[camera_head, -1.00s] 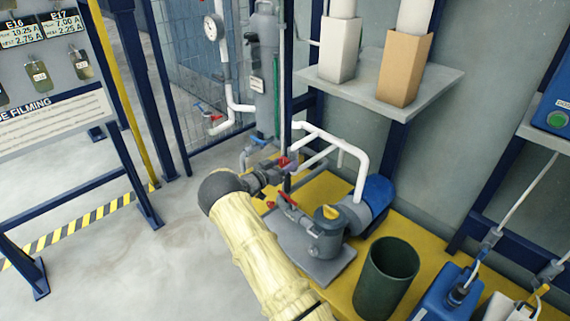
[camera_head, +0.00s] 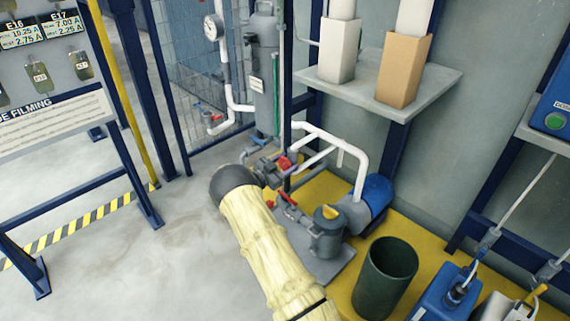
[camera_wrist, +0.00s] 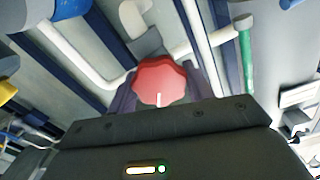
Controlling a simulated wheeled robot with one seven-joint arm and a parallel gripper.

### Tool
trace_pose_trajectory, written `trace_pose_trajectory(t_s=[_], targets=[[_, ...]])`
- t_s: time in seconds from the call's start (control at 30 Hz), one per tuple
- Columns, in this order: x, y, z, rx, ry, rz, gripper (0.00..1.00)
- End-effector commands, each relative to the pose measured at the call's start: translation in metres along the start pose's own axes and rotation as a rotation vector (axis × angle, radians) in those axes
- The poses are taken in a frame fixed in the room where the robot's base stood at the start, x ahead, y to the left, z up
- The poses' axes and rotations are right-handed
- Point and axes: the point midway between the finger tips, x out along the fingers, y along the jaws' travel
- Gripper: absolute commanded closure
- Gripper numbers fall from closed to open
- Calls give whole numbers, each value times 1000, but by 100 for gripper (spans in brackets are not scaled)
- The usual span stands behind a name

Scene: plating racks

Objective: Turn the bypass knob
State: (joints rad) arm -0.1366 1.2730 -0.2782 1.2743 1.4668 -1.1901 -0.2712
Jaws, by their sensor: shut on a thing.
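The bypass knob (camera_wrist: 162,82) is red with a scalloped rim and a white pointer line at its lower edge in the wrist view. My gripper (camera_wrist: 160,92) is shut on it, with a dark finger at each side. In the head view, the red knob (camera_head: 285,163) sits on the pipework behind the pump. My gripper (camera_head: 270,171) reaches it from the left, and my arm partly hides the pipes there.
A grey filter pot (camera_head: 327,235) and a blue motor (camera_head: 377,193) stand close to the right of my arm. A white pipe (camera_head: 345,140) arches above them. A dark green bin (camera_head: 385,280) is at front right.

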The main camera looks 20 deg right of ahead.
Motion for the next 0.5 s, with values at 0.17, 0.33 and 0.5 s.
trace_pose_trajectory(t_s=[0.17,0.33,0.5], targets=[[-1,-1,1,7,-2,-1,72],[-1,-1,1,6,-2,-1,72],[-1,0,1,5,-2,-1,27]])
